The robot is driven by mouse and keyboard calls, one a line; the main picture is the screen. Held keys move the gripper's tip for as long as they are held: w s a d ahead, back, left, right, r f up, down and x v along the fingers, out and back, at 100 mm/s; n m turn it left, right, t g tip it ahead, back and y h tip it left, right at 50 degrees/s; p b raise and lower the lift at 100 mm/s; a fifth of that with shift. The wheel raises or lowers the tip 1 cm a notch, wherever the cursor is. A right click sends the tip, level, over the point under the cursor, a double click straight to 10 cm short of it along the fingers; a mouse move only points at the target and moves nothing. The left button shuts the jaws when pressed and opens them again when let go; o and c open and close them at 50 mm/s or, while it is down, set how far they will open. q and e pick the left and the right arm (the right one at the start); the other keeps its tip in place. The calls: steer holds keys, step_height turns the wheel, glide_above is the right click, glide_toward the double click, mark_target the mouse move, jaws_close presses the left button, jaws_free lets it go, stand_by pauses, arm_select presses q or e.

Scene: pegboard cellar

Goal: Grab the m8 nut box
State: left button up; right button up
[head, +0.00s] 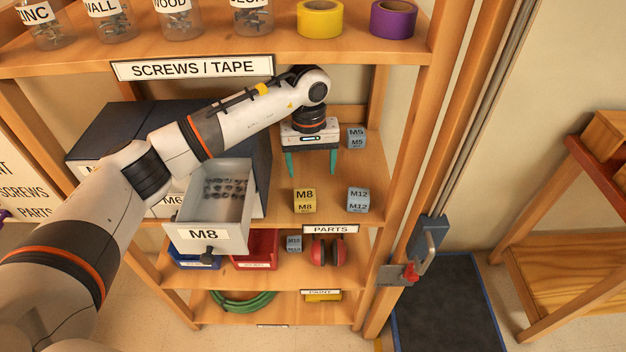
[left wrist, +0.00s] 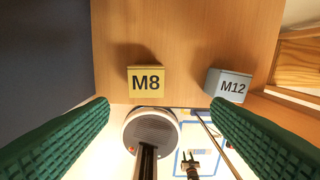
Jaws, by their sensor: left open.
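The M8 nut box is a small yellow cube (head: 304,201) labelled M8, standing near the front edge of the shelf marked PARTS. It also shows in the left wrist view, the yellow box (left wrist: 146,81) left of centre between the fingers. My left gripper (head: 311,172) is open and empty, with its teal fingers pointing down. In the head view the fingers are just behind and above the box, apart from it. In the left wrist view the green fingertips (left wrist: 160,108) spread wide on either side.
A blue-grey M12 box (head: 358,199) stands right of the yellow box, and an M5 box (head: 357,138) stands behind. An open drawer labelled M8 (head: 204,238) sticks out at left with small metal parts inside. The upper shelf (head: 215,53) overhangs my arm; a shelf post bounds the right.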

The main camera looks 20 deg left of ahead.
arm_select(q)
steer(key=a, duration=0.1)
steer(key=p, duration=0.3)
glide_above(305, 195)
steer(key=s, duration=0.1)
steer(key=f, duration=0.4)
steer(key=shift+s+d, duration=0.15)
steer(key=shift+d, duration=0.2)
steer(key=f, duration=0.1)
steer(key=f+p, duration=0.1)
steer(key=w+f, duration=0.1)
steer(key=shift+a+f, duration=0.25)
steer(key=shift+f, duration=0.05)
step_height(305, 195, down, 2)
steer(key=shift+a+f+p, duration=0.1)
steer(key=shift+f+p, duration=0.05)
steer(key=shift+p, duration=0.45)
steer(key=shift+f, duration=0.45)
steer(key=shift+c, duration=0.4)
steer(key=c, duration=0.9)
steer(key=shift+c, duration=1.2)
steer(key=shift+w, duration=0.1)
arm_select(e)
steer(key=s+r, duration=0.1)
steer(key=r, duration=0.2)
steer(key=s+r, duration=0.1)
steer(key=r, duration=0.1)
steer(key=shift+s+a+r, duration=0.1)
steer(key=shift+s, duration=0.2)
